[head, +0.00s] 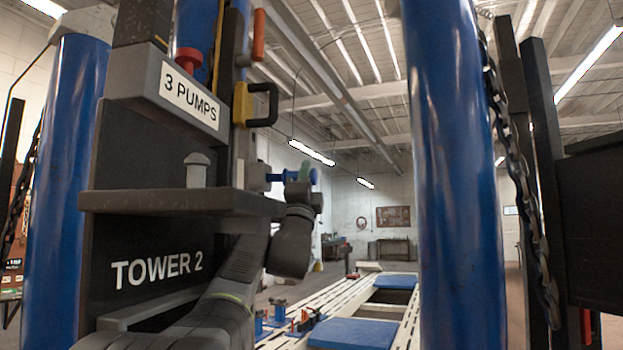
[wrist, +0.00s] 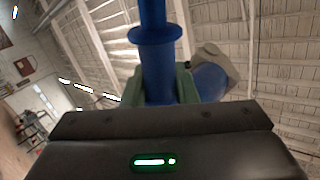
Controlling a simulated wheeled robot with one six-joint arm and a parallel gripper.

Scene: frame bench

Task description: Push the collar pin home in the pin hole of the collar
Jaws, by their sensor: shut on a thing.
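The blue collar pin (head: 283,177) lies roughly level in the head view, with a flange along its length. It also shows in the wrist view (wrist: 156,70), running up out of the picture. My gripper (head: 306,174) is shut on its right end; its green fingers flank the pin in the wrist view. The pin's left end meets a grey block (head: 257,177), seemingly the collar, beside the dark tower. The hole is hidden, and I cannot tell how far in the pin is.
The tower's dark shelf (head: 180,202) juts out just below and left of the pin. A yellow part with a black handle (head: 262,104) sits above. A blue post (head: 455,180) stands to the right, with open space between.

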